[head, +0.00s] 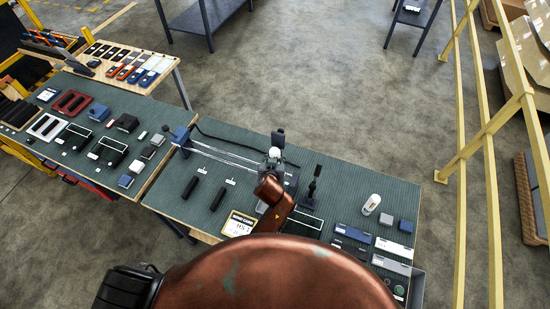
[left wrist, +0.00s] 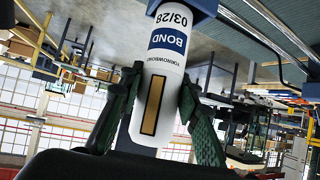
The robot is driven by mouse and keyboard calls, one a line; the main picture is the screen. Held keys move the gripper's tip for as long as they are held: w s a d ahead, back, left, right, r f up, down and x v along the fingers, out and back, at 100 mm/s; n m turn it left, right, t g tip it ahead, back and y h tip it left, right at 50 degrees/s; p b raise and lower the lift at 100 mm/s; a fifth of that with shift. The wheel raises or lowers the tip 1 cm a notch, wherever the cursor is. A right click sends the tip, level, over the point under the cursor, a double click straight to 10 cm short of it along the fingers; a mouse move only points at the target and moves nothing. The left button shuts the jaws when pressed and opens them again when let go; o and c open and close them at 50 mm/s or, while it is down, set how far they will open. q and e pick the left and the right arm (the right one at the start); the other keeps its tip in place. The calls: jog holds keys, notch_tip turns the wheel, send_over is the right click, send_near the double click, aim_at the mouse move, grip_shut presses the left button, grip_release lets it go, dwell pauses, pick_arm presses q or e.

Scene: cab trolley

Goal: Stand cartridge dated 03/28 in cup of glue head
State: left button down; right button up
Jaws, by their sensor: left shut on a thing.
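The cartridge (left wrist: 165,75) is white, with a blue BOND band and the date 03/28 readable in the left wrist view. My left gripper (left wrist: 158,92) is shut on it, with green fingers on both sides. The printed-date end meets or overlaps a blue block (left wrist: 195,6) at the top of that view, beside silver rods. I cannot tell whether that end is seated in a cup. My right gripper is not in view.
A second white cylinder (head: 371,204) is on the bench at right, near blue and grey blocks. A black stand (head: 314,183) rises right of my gripper. Two black bars (head: 191,190) lie left. A yellow-edged card (head: 239,223) is at the front edge. Yellow rails (head: 487,140) bound the right.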

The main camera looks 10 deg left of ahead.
pick_arm(q)
jog(key=shift+s+a+f+b, duration=0.15)
jog(key=shift+s+f+b, duration=0.05)
jog(key=shift+f, duration=0.6)
jog(key=shift+s+a+f+b, duration=0.1)
jog(key=shift+s+f+b, duration=0.05)
jog(key=shift+f, duration=0.65)
jog(key=c, duration=1.8)
grip_release()
jog(key=shift+c, duration=0.2)
jog(key=shift+o, duration=0.8)
jog(key=shift+w+f, duration=0.1)
jog(key=shift+w, duration=0.15)
jog(key=o, duration=0.3)
jog(key=shift+w, duration=0.15)
jog(key=shift+d+r, duration=0.15)
jog(key=shift+r, duration=0.2)
